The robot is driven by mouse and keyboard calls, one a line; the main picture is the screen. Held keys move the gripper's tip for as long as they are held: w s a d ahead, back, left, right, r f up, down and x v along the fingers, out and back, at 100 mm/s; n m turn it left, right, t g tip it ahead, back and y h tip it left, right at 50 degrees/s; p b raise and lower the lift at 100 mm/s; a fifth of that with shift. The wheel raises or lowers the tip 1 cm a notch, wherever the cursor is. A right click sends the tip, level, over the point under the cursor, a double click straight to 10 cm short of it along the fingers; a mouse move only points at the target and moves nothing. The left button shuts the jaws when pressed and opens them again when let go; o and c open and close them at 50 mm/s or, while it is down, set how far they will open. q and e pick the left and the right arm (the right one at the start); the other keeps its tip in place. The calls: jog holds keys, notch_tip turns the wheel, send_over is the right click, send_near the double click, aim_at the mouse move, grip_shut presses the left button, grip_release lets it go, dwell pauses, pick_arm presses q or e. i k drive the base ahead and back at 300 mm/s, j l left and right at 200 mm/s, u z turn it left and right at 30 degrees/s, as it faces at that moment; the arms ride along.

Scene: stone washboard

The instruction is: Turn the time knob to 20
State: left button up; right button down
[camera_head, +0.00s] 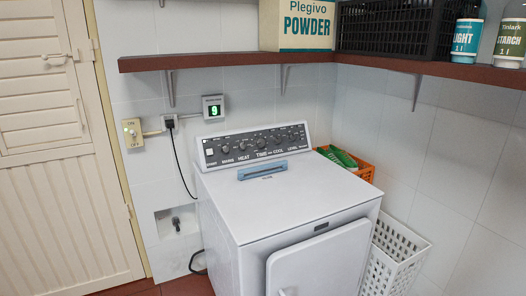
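A white dryer-like machine (290,205) stands against the tiled wall. Its dark control panel (255,146) runs along the back of the top and carries a row of knobs. The time knob (261,143) is near the middle, above the label TIME. It is too small for me to read its setting. A small wall display (213,107) above the panel shows a green 9. Neither of my grippers is in view.
A brown shelf (230,61) with a powder box (297,25), black crate (395,28) and bottles (465,37) hangs above the machine. A blue object (262,170) lies on its top. An orange basket (352,165) and white basket (393,258) stand right. A door (60,190) is left.

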aim_at(260, 142)
jog(key=z, duration=0.2)
jog(key=i+j+z, duration=0.1)
jog(key=j+z, duration=0.8)
jog(key=z, duration=0.15)
